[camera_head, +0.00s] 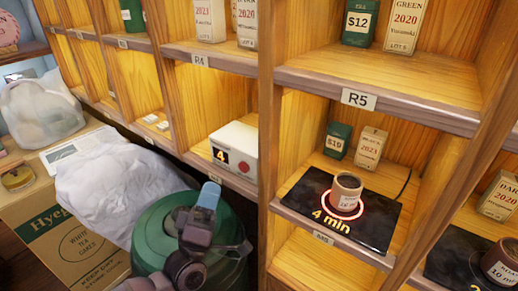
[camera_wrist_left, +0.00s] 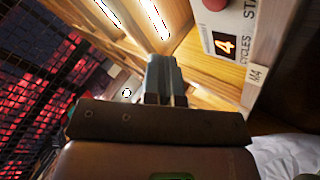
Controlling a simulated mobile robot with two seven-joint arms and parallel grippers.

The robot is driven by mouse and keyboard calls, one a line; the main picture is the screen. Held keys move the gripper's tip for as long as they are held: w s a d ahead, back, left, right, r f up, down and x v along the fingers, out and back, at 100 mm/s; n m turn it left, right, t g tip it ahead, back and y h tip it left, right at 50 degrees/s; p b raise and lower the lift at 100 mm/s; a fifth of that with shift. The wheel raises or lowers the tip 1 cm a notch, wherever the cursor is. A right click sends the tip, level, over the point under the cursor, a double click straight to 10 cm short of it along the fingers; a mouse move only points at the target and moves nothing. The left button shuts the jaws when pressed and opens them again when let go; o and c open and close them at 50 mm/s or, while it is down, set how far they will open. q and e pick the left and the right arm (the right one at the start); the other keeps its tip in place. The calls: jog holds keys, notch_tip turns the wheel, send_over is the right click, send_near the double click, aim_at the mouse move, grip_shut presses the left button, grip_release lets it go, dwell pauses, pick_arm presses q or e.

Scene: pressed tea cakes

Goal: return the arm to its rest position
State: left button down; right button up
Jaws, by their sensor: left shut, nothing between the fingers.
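My left gripper (camera_head: 208,194) shows in the lower middle of the head view, its blue-grey fingers pointing up. The fingers are together and hold nothing. They also show in the left wrist view (camera_wrist_left: 165,78), closed and empty, below the shelf compartments. In the head view the gripper is in front of a green round container (camera_head: 150,238) and hides part of it. Whether they touch I cannot tell. My right gripper is not in view.
A white box with a red button and a "4" display (camera_head: 235,148) stands on the shelf near the gripper. A cup (camera_head: 346,190) stands on a black "4 min" pad (camera_head: 377,225) at right. A white cloth bag (camera_head: 105,180) and a carton (camera_head: 75,250) lie at left.

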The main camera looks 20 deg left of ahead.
pick_arm(q)
jog(key=s+a+f+m+g+y+p, duration=0.1)
jog(key=s+m+g+p, duration=0.3)
jog(key=s, duration=0.7)
jog(key=s+a+f+m+g+y+p, duration=0.1)
jog(key=s+f+m+g+p, duration=0.3)
jog(key=s, duration=0.7)
jog(key=s+a+f+m+g+y+p, duration=0.1)
jog(key=s+a+f+m+g+p, duration=0.2)
jog(key=s+g+p, duration=0.4)
jog(key=s+p, duration=0.2)
jog(key=s, duration=0.2)
jog(key=shift+a+f+m+g+y, duration=0.15)
jog(key=shift+f+m+g+y, duration=0.1)
jog(key=shift+m+g+y, duration=0.15)
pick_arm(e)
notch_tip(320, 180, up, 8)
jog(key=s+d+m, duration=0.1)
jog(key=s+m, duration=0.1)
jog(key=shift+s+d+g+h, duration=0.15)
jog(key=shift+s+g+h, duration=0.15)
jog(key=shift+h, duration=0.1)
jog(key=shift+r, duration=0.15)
